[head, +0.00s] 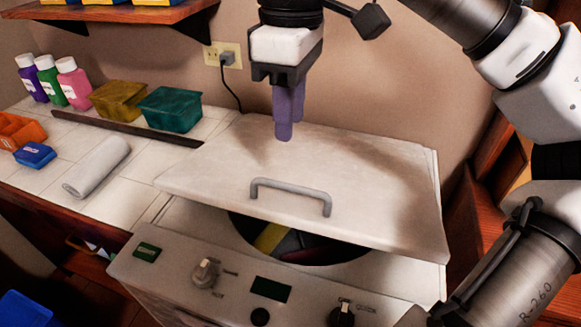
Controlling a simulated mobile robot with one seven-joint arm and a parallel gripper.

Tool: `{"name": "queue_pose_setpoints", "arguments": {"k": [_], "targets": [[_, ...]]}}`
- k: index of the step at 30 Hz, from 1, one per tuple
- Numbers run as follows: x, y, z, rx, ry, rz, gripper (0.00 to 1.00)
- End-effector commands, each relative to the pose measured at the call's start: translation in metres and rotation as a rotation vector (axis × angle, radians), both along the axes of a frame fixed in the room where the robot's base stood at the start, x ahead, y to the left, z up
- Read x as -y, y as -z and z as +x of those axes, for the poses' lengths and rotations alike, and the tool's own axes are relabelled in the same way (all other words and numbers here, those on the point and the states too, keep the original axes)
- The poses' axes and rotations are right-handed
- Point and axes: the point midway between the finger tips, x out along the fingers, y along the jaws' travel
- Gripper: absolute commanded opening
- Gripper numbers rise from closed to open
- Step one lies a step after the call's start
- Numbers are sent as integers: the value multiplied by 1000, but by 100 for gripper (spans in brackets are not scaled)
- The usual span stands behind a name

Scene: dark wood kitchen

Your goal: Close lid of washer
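The washer's white lid (340,175) is partly open, tilted above the washer top with its front edge raised. A grey bar handle (291,196) sits near the lid's front edge. The washer (190,262) has a front panel with knobs. Its dark round drum opening (300,243) shows below the lid's front edge, with coloured cloth-like items inside. My gripper (286,135) points down, above or near the rear part of the lid. Its purple fingers overlap each other from this angle, so the gap between them is hidden, and contact with the lid cannot be told.
A tiled counter (40,185) on the left holds bottles (75,82), a yellow container (119,99), a teal container (170,108) and a rolled white towel (97,167). A shelf (120,13) hangs above. A plugged cord (230,85) runs down the wall behind the lid.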

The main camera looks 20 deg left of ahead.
Motion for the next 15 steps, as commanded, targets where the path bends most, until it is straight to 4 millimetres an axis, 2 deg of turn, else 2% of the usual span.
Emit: {"name": "queue_pose_setpoints", "arguments": {"k": [1,9,15], "targets": [[0,13,-1,-5,-6,2,33],[0,67,-4,0,1,-1,33],[0,96,-6,0,2,0,33]]}}
